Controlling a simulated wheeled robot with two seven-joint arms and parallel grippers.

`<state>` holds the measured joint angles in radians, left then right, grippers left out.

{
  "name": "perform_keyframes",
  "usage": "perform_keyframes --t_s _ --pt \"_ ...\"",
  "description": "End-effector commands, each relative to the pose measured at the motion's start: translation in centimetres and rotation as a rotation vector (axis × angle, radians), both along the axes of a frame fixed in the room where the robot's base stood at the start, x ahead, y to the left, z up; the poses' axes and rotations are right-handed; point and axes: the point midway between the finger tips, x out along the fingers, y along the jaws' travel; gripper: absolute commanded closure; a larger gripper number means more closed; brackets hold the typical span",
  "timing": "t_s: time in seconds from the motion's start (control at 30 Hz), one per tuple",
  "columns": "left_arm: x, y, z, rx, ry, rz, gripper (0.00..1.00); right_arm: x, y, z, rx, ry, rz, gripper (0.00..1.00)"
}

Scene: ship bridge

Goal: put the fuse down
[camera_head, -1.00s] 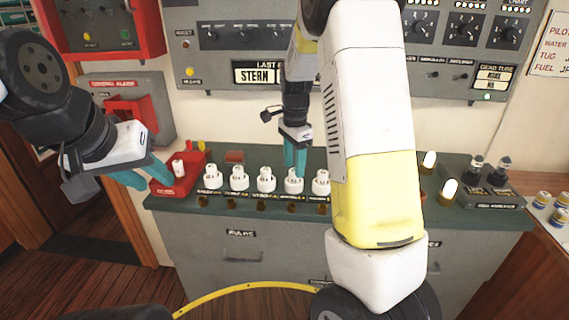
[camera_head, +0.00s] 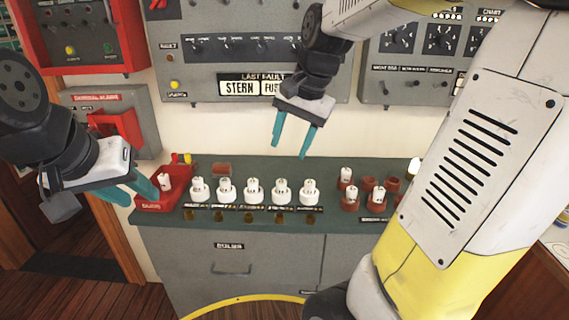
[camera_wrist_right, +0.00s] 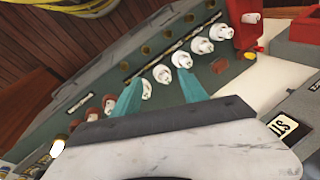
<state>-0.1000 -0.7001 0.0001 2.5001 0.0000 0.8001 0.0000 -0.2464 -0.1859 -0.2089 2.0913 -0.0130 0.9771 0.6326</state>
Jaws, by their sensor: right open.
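Several white fuses stand upright in a row of white round holders on the green counter; the fourth from the left (camera_head: 281,188) is nearest below my right gripper. My right gripper (camera_head: 291,152) is open and empty, raised above and behind the row. In the right wrist view its fingers (camera_wrist_right: 158,82) are apart, and a white fuse (camera_wrist_right: 162,74) shows beyond them, untouched.
More white fuses (camera_head: 346,175) and brown holders (camera_head: 392,184) stand at the right of the counter (camera_head: 300,228), partly behind my right arm. A brown block (camera_head: 222,169) lies behind the row. Grey panels (camera_head: 240,50) cover the wall.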

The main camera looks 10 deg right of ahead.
Motion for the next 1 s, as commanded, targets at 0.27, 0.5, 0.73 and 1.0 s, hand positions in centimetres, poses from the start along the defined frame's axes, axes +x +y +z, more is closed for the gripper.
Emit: perform_keyframes --t_s 0.27,0.5,0.73,1.0 --pt "0.0 0.0 0.0 0.000 0.000 0.000 0.64 -9.5 1.2 0.7 -0.151 -0.309 0.431 0.49" --pt "0.0 0.0 0.0 0.000 0.000 0.000 0.64 -12.1 1.6 -0.1 -0.249 -0.400 0.575 0.49" --pt "0.0 0.0 0.0 0.000 0.000 0.000 0.64 -12.1 1.6 -0.1 -0.252 -0.402 0.582 0.49" --pt "0.0 0.0 0.0 0.000 0.000 0.000 0.64 -12.1 1.6 -0.1 -0.251 -0.402 0.580 0.49"
